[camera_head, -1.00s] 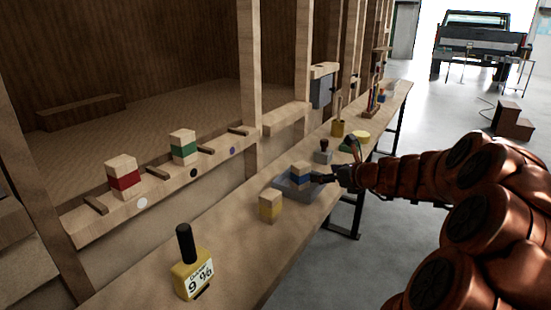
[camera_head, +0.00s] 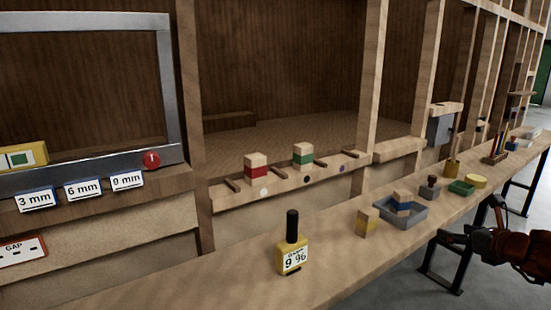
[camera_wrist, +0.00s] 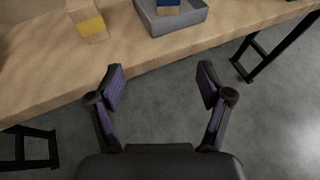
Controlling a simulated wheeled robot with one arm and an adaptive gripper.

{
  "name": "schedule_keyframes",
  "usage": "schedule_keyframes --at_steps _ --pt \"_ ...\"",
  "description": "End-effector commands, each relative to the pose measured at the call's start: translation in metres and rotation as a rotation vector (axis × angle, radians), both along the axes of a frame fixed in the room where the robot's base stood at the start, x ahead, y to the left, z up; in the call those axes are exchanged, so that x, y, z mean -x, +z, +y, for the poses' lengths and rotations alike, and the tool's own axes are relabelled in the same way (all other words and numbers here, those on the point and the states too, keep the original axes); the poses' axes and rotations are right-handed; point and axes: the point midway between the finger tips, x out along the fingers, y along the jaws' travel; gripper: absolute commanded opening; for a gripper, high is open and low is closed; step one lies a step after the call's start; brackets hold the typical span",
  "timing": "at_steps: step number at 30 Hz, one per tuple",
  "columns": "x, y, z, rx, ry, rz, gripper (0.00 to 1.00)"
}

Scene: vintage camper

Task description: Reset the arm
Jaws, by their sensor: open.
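My gripper (camera_wrist: 160,88) is open and empty in the wrist view, its two fingers wide apart in front of the bench edge with floor between and below them. In the head view my gripper (camera_head: 444,238) is at the lower right, beside the bench's front edge. A wooden block with a blue band (camera_head: 403,199) sits in a grey tray (camera_head: 388,210) on the bench. It also shows at the top of the wrist view (camera_wrist: 167,3). A block with a yellow band (camera_head: 366,224) stands left of the tray.
The long wooden bench (camera_head: 340,252) holds a yellow gauge marked 9 % (camera_head: 292,258), a dark-handled stamp (camera_head: 430,188) and a green tray (camera_head: 461,188). Red-banded (camera_head: 256,171) and green-banded (camera_head: 303,159) blocks stand on the wall ledge. Grey floor lies open in front of the bench.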

Motion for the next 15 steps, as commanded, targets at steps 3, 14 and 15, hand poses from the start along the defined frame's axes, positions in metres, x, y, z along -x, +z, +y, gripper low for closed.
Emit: schedule_keyframes --at_steps 3,14,15 --pt "-0.003 0.000 0.020 0.034 0.054 0.005 0.79" --pt "-0.006 -0.004 0.104 0.207 0.306 0.026 0.79" --pt "-0.005 -0.005 0.115 0.234 0.344 0.027 0.79"
